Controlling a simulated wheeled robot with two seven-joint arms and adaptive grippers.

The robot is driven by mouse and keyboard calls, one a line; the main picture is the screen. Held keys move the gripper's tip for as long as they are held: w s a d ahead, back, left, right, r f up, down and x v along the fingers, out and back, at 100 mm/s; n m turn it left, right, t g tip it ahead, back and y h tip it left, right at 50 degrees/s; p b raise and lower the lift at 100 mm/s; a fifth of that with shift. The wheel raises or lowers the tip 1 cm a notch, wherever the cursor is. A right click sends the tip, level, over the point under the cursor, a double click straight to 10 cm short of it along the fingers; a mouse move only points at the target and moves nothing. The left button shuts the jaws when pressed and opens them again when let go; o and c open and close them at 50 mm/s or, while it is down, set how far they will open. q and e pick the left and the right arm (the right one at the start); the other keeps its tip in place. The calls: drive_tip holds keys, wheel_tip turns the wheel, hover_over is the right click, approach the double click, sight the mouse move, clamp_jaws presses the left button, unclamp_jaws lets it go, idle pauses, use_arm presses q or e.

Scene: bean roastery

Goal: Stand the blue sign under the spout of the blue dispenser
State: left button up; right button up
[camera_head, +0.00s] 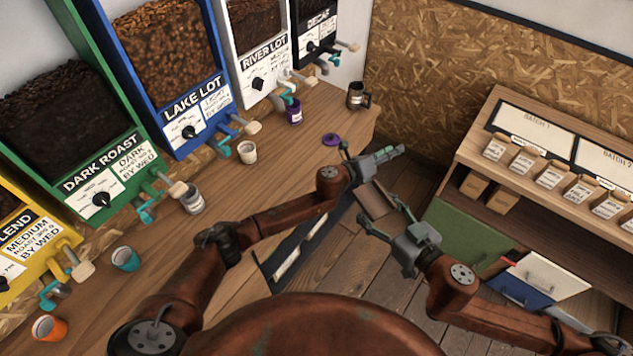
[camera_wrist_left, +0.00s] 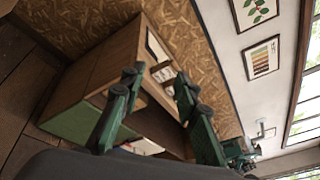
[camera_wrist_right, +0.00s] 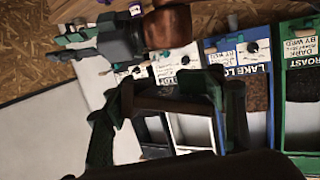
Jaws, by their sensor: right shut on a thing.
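The blue dispenser (camera_head: 180,120), labelled LAKE LOT, stands in the row at the back left of the counter; it also shows in the right wrist view (camera_wrist_right: 251,68). A white cup (camera_head: 247,152) stands on the counter near its spout (camera_head: 222,143). My right gripper (camera_head: 386,212) is shut on a flat brown thing (camera_head: 374,200), held in the air beyond the counter's front edge. In the right wrist view it is dark, and no blue face shows, so I cannot tell if it is the sign.
Green (camera_head: 100,170), white (camera_head: 262,70) and yellow (camera_head: 30,250) dispensers flank the blue one. Grey (camera_head: 192,199), purple (camera_head: 294,112), teal (camera_head: 125,259) and orange (camera_head: 48,328) cups and a dark mug (camera_head: 357,96) stand on the counter. A purple lid (camera_head: 331,139) lies near its edge. Shelves (camera_head: 540,120) stand right.

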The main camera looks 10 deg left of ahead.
drive_tip(key=shift+d, duration=0.1)
use_arm(q)
drive_tip(key=s+d+r+m+g+h, duration=0.1)
drive_tip(key=s+d+r+m+g, duration=0.1)
drive_tip(key=s+r+m, duration=0.4)
drive_tip(key=s+d+r+m+g+h, duration=0.1)
drive_tip(key=r+m+g+h, duration=0.15)
drive_tip(key=r+m, duration=0.6)
drive_tip(key=s+d+r+m+g+h, duration=0.1)
drive_tip(key=s+d+r+m+g, duration=0.1)
drive_tip(key=s+r+m, duration=0.35)
drive_tip(key=w+a+r+n, duration=0.2)
drive_tip(key=a+r+n, duration=0.1)
drive_tip(key=a, duration=0.7)
drive_tip(key=n+g+y, duration=0.2)
drive_tip(key=n+y, duration=0.1)
drive_tip(key=n, duration=1.7)
approach(364, 190)
drive_tip(key=x, duration=1)
drive_tip(key=shift+f, duration=0.45)
